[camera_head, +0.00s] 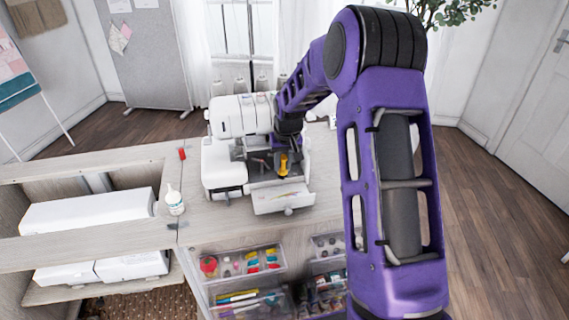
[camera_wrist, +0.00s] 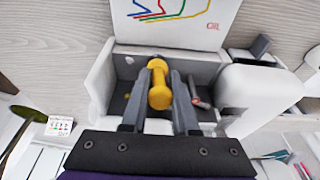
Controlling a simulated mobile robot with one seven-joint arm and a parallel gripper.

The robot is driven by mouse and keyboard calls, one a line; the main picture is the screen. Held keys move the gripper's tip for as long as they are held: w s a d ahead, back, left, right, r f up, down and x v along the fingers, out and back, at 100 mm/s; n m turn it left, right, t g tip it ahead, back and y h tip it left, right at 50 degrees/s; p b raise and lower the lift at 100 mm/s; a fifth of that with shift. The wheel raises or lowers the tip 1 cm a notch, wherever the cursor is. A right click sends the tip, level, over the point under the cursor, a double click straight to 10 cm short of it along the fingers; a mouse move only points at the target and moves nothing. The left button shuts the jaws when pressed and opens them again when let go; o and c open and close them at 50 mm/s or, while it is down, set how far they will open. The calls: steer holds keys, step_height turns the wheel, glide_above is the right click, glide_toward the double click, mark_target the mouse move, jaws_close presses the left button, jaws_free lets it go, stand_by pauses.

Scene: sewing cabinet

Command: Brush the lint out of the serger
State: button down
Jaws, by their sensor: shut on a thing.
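The white serger (camera_head: 240,117) stands on the cabinet top. Its front cover (camera_head: 285,198) is folded down, with coloured threading lines printed inside; in the wrist view the cover (camera_wrist: 180,20) is at the top. The grey looper bay (camera_wrist: 120,72) is open. My gripper (camera_head: 283,152) is at the bay. It is shut on the yellow handle of the lint brush (camera_head: 283,166), which stands between the two fingers in the wrist view (camera_wrist: 159,84). The brush's bristles are hidden, so I cannot tell whether they touch the loopers. Lint cannot be made out.
A white bottle (camera_head: 174,201) and a small red item (camera_head: 182,153) are on the cabinet top, left of the serger. Clear drawers (camera_head: 243,263) of sewing supplies are below. White boxes (camera_head: 88,211) fill the left shelf. Some worktop left of the serger is clear.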

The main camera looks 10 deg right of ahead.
steer(key=shift+a, duration=0.1)
steer(key=shift+a, duration=0.55)
steer(key=shift+a, duration=0.55)
steer(key=shift+d, duration=0.1)
steer(key=shift+d, duration=0.45)
steer(key=shift+d, duration=0.1)
stand_by(0.4)
steer(key=shift+d+r, duration=0.1)
steer(key=shift+d, duration=0.45)
